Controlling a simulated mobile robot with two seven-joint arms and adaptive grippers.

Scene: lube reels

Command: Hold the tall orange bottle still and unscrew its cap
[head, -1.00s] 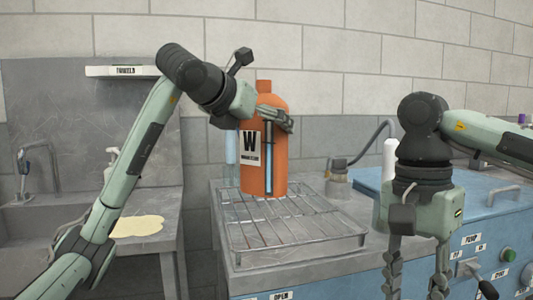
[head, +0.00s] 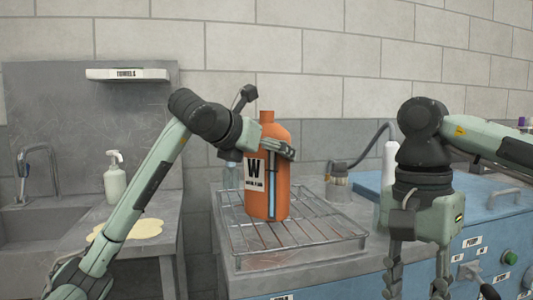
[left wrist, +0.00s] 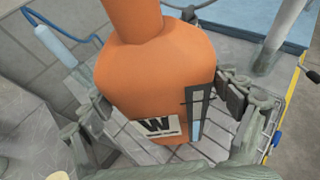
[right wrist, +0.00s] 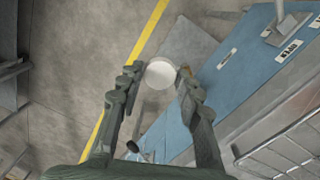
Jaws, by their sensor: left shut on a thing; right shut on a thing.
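The tall orange bottle (head: 280,190), with a black-and-white W label and a pale level strip, stands upright over the wire rack (head: 330,240). In the left wrist view the bottle (left wrist: 150,75) is between my left fingers. My left gripper (head: 265,147) is shut around its upper body. The bottle's narrow top (head: 267,117) is orange; I cannot tell whether a cap is on it. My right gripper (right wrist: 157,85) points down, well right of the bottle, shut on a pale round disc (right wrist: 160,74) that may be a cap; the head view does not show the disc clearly.
A soap dispenser (head: 115,180) and pale puddle (head: 130,230) are on the left counter by the sink. A blue cabinet (head: 480,230) with knobs and labels stands right. A hose (head: 375,142) and white cylinder (head: 390,158) are behind my right arm.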

